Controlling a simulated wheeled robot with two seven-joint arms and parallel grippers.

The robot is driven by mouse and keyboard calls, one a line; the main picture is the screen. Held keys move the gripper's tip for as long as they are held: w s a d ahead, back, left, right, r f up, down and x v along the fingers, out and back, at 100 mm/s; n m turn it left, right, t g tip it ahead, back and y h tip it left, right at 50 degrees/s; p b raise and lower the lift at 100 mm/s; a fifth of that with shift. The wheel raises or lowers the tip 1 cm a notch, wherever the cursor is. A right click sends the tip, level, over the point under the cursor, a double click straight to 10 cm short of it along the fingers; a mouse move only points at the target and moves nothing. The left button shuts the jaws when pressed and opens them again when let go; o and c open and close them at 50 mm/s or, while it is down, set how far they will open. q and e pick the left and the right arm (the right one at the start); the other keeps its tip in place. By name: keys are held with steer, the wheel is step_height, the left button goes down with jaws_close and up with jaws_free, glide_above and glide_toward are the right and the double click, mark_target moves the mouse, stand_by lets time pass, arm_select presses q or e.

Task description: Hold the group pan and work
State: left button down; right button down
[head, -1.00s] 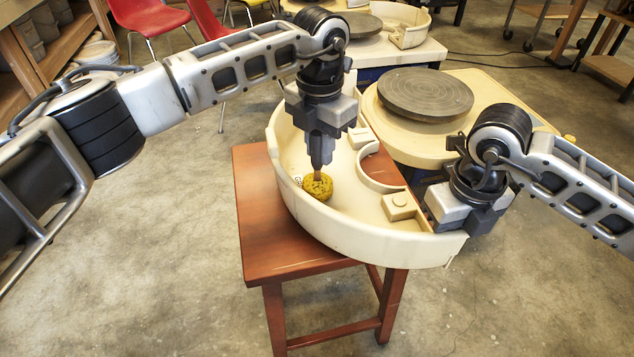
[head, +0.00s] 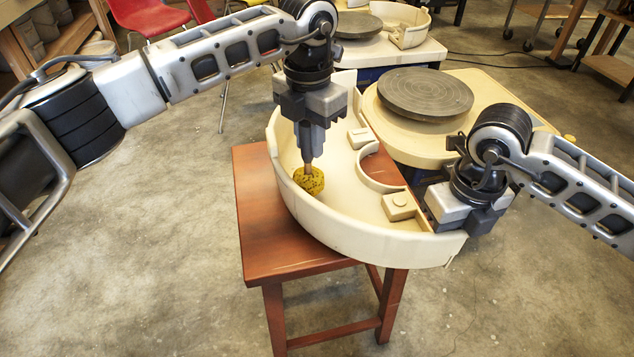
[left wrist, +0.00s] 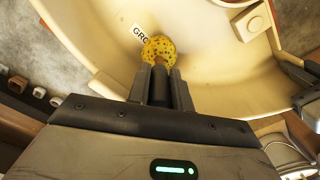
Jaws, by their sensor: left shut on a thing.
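The cream splash pan (head: 345,232) lies partly over the red-brown stool, its open side toward a potter's wheel. Its floor bears a label starting "GRO" (left wrist: 138,33) in the left wrist view, partly covered. My left gripper (head: 308,150) points down into the pan, shut on the handle of a yellow speckled sponge tool (head: 308,181). The sponge (left wrist: 158,47) is at the pan floor near the left wall; firm contact cannot be told. My right gripper (head: 468,226) is at the pan's right end, against or very near its wall; its fingertips are hidden.
The stool (head: 250,215) stands under the pan's left part. The wheel with its round grey head (head: 425,93) is just behind the pan. Another wheel (head: 357,26) stands farther back, with red chairs (head: 150,17) at the back left. The floor at left is clear.

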arm_select(q)
steer(key=shift+r, duration=2.55)
arm_select(e)
steer(key=c, duration=1.5)
jaws_free()
